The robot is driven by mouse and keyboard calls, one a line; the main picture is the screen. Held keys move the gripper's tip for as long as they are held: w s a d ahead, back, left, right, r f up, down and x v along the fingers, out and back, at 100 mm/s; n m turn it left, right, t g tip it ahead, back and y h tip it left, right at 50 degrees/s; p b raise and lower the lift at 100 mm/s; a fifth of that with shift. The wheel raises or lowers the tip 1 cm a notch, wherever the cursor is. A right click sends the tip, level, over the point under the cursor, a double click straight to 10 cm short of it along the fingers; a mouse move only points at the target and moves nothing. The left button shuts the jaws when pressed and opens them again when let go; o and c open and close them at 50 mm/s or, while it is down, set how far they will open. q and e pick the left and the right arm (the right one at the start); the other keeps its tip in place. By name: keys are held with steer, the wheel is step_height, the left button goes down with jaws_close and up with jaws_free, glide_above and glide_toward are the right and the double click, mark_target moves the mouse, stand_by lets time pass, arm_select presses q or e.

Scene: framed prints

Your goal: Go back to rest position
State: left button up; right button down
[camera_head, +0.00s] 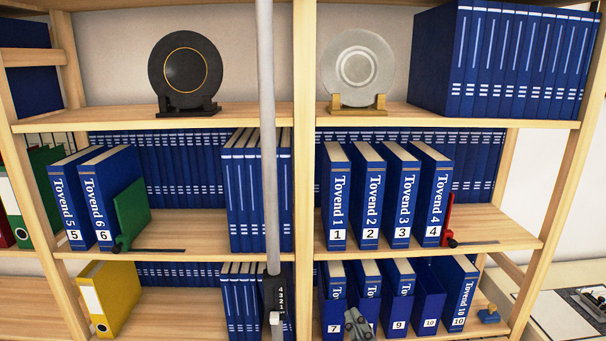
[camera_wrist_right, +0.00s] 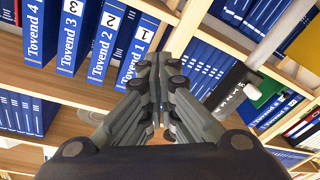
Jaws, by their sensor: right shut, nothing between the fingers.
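My right gripper (camera_head: 358,325) is low in the head view, in front of the lower right shelf. It partly hides the blue volumes there, beside the one labelled 7 (camera_head: 334,300). The right wrist view shows its fingers (camera_wrist_right: 157,90) closed together with nothing between them. My left gripper is in neither view.
A wooden bookcase (camera_head: 430,223) holds blue Tovend volumes (camera_head: 369,195), binders (camera_head: 110,298) and two plates (camera_head: 358,65) on stands. A grey upright pole (camera_head: 266,120) with a black numbered piece (camera_head: 279,297) stands before it. A table (camera_head: 570,275) is at the right.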

steer(key=s+d+f+m+g+h, duration=0.4)
steer(key=d+f, duration=0.3)
steer(key=f, duration=0.2)
steer(key=s+d+f+m+g, duration=0.1)
steer(key=s+d+f+g, duration=0.1)
steer(key=s+f+g, duration=0.7)
steer(key=s+d+f+m+g, duration=0.15)
steer(key=s+f, duration=0.45)
steer(key=s, duration=0.8)
step_height(320, 180, down, 28)
steer(key=s+g+b, duration=0.2)
steer(key=s+d+f+b, duration=0.1)
steer(key=s+d+f, duration=0.1)
steer(key=s+f, duration=1.4)
steer(key=shift+d+f+n+g, duration=0.35)
steer(key=shift+d+n+g, duration=0.05)
steer(key=shift+n+g, duration=0.05)
